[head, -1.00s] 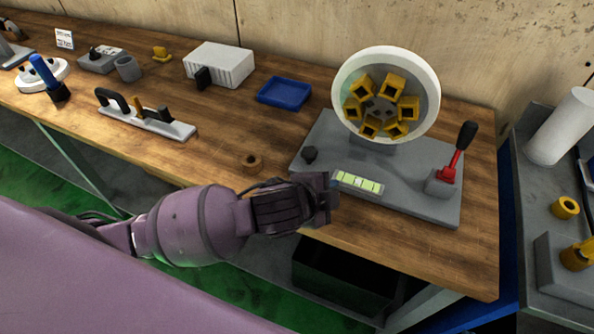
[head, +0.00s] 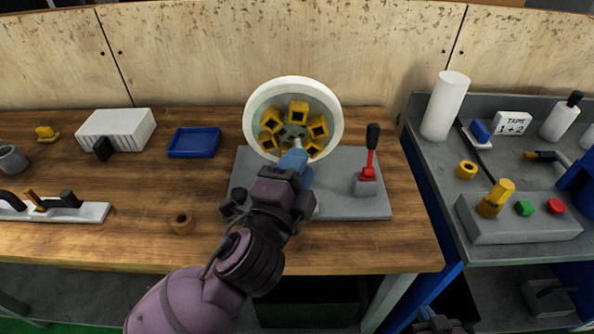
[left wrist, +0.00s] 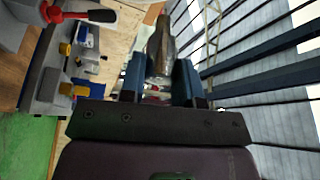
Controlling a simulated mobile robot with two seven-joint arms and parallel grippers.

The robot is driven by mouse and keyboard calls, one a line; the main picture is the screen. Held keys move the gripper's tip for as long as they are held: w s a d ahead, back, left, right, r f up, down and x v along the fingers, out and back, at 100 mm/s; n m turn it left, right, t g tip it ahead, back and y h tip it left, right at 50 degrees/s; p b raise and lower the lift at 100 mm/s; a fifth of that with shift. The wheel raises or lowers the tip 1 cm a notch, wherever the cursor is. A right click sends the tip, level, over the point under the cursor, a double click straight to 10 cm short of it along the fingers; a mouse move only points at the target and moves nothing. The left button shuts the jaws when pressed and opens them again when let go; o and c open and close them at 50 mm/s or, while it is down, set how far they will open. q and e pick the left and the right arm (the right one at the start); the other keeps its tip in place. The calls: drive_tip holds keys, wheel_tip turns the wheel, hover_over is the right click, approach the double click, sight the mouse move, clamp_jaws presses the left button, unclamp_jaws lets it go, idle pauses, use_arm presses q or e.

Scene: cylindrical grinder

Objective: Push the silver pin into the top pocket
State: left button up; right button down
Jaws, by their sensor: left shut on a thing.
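The round white-rimmed chuck (head: 334,125) faces me, with several yellow square-holed pockets in a ring. The top pocket (head: 298,112) shows its dark opening and nothing in it. My left gripper (head: 297,160) is in front of the chuck's lower middle, its blue fingers pointing up toward it. It is shut on the silver pin (left wrist: 161,45), which sticks out tapered beyond the fingers in the left wrist view. In the head view only a small bit of the pin shows, below the top pocket. What seems to be my right gripper (head: 438,323) is at the bottom edge, mostly cut off.
The chuck stands on a grey base (head: 350,207) with a red, black-knobbed lever (head: 371,150) on its right. A blue tray (head: 194,142) and a brown ring (head: 182,223) lie to the left. A second bench with a button box (head: 520,230) stands at right.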

drive_tip(key=shift+s+f, duration=0.1)
drive_tip(key=shift+s, duration=0.3)
use_arm(q)
drive_tip(key=shift+r+p, duration=0.1)
drive_tip(key=shift+p, duration=0.25)
use_arm(e)
drive_tip(key=shift+s, duration=0.1)
